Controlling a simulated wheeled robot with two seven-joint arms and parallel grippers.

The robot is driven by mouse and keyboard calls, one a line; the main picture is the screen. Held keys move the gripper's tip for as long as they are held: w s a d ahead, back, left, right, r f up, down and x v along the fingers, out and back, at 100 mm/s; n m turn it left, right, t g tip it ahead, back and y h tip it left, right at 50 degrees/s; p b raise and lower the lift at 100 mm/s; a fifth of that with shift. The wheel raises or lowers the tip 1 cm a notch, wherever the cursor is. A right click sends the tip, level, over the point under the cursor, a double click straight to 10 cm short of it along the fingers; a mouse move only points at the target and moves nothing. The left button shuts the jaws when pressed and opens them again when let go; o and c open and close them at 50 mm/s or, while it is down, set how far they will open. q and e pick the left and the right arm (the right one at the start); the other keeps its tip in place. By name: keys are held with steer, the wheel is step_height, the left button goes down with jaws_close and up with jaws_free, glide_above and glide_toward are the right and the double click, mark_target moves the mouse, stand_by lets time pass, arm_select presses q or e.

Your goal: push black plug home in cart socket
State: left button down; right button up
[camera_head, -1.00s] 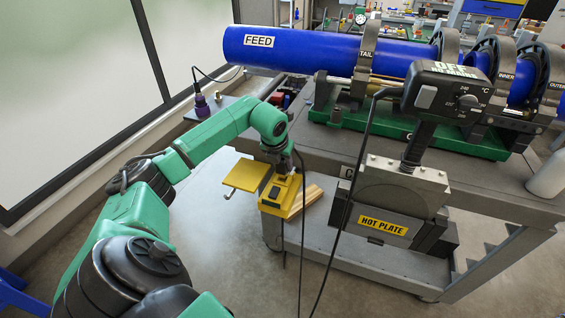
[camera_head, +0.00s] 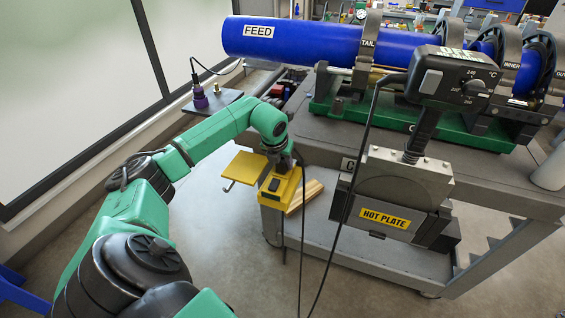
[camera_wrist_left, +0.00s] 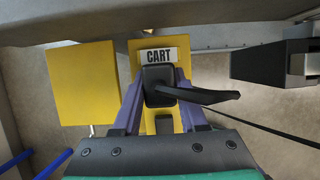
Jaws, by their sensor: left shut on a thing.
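My left gripper (camera_wrist_left: 155,95) is shut on the black plug (camera_wrist_left: 158,78), with one finger on each side of it in the left wrist view. The plug's black cable leads off to the right. The plug is against the yellow cart socket box (camera_wrist_left: 148,46), just below its CART label (camera_wrist_left: 158,56). The socket opening is hidden behind the plug, so I cannot tell how deep it sits. In the head view the gripper (camera_head: 284,160) is at the top of the yellow box (camera_head: 283,197), at the cart's near left corner. My right gripper is not in view.
A flat yellow plate (camera_head: 244,168) sticks out left of the box. The hot plate (camera_head: 385,219) hangs on the cart's front, right of the gripper. Black cables hang between them. A blue FEED pipe (camera_head: 320,45) lies above the cart top. Floor is clear below left.

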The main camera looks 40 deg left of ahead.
arm_select(q)
steer(key=shift+f, duration=0.3)
stand_by(0.4)
steer(key=shift+c, duration=1.8)
jaws_free()
steer(key=b+v, duration=0.1)
steer(key=v, duration=1.3)
steer(key=shift+r, duration=0.25)
steer(key=shift+d, duration=0.1)
